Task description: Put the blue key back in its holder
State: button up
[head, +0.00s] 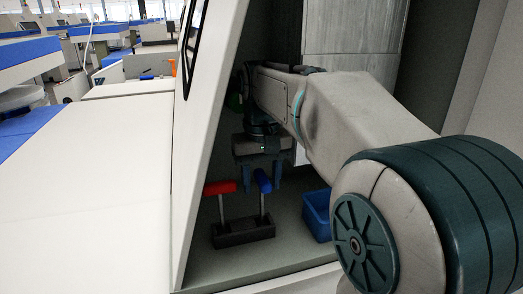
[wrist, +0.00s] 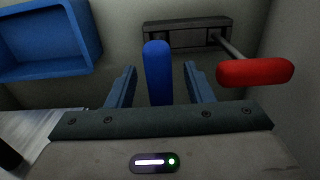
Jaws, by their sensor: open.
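The blue key (head: 263,181) has a blue handle on a grey shank and stands upright in the dark holder block (head: 229,236), at its right side. In the wrist view the blue handle (wrist: 157,72) lies between the two fingers of my gripper (wrist: 159,84), with a gap on each side. My gripper (head: 260,182) is open, pointing down at the blue handle in the head view. The holder also shows in the wrist view (wrist: 188,24), partly behind the blue handle. The lower end of the blue key's shank is hard to make out.
A red-handled key (head: 219,188) stands in the left side of the holder; its red handle (wrist: 255,71) is just right of my fingers. A blue bin (head: 317,214) stands right of the holder. A white panel edge (head: 196,150) bounds the recess on the left.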

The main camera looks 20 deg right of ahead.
notch_tip(320, 180, up, 12)
jog(key=s+f+t, duration=0.1)
jog(key=s+f, duration=0.4)
jog(key=f, duration=0.2)
jog(key=s+f+t, duration=0.1)
jog(key=s+f, duration=0.4)
jog(key=f, duration=0.3)
jog(key=s+f+t, duration=0.1)
jog(key=s+f, duration=0.4)
jog(key=f, duration=0.3)
jog(key=shift+f+t, duration=0.15)
jog(key=shift+t, duration=0.25)
jog(key=shift+c, duration=1.2)
